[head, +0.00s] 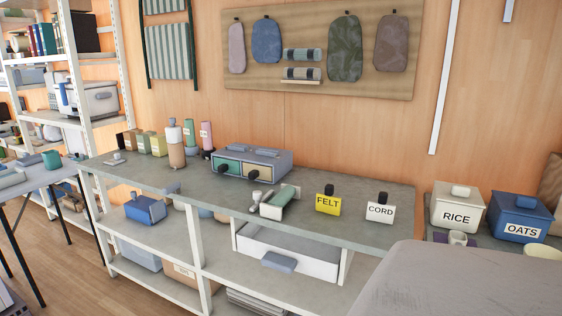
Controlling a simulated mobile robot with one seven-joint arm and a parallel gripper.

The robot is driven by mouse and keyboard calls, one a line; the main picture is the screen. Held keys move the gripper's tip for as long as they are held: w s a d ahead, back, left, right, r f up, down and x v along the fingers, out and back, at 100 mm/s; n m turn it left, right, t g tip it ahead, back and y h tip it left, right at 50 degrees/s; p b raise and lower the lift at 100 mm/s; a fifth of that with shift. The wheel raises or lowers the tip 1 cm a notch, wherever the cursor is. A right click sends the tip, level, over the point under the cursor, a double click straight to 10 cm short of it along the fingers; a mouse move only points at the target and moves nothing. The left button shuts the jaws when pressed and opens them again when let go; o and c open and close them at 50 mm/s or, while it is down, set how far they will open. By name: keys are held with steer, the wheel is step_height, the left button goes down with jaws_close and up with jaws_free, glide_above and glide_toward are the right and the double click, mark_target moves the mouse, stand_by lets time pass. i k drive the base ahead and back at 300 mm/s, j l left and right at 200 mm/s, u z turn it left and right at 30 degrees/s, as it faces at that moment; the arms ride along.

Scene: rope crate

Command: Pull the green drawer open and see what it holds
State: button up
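A small grey-blue two-drawer box (252,155) stands on the grey counter, left of the middle in the head view. Its left drawer has a green front (234,168) with a dark knob (223,169). The green front looks flush with the box, so the drawer looks shut and its inside is hidden. The right drawer has a beige front (266,174) with its own dark knob (254,175) and also looks shut. My gripper is not in view.
On the counter (350,226), a bottle (176,148) and several canisters stand left of the box. A white open drawer (287,250) is below. Counter behind the blocks is clear.

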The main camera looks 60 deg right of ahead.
mark_target(223, 165)
steer(key=z, duration=1.45)
steer(key=i+j+u, duration=0.1)
steer(key=i+u, duration=0.25)
steer(key=i, duration=0.25)
steer(key=i+u, duration=0.3)
steer(key=i, duration=0.35)
steer(key=i+l+u, duration=0.35)
steer(key=i, duration=0.25)
steer(key=j, duration=0.1)
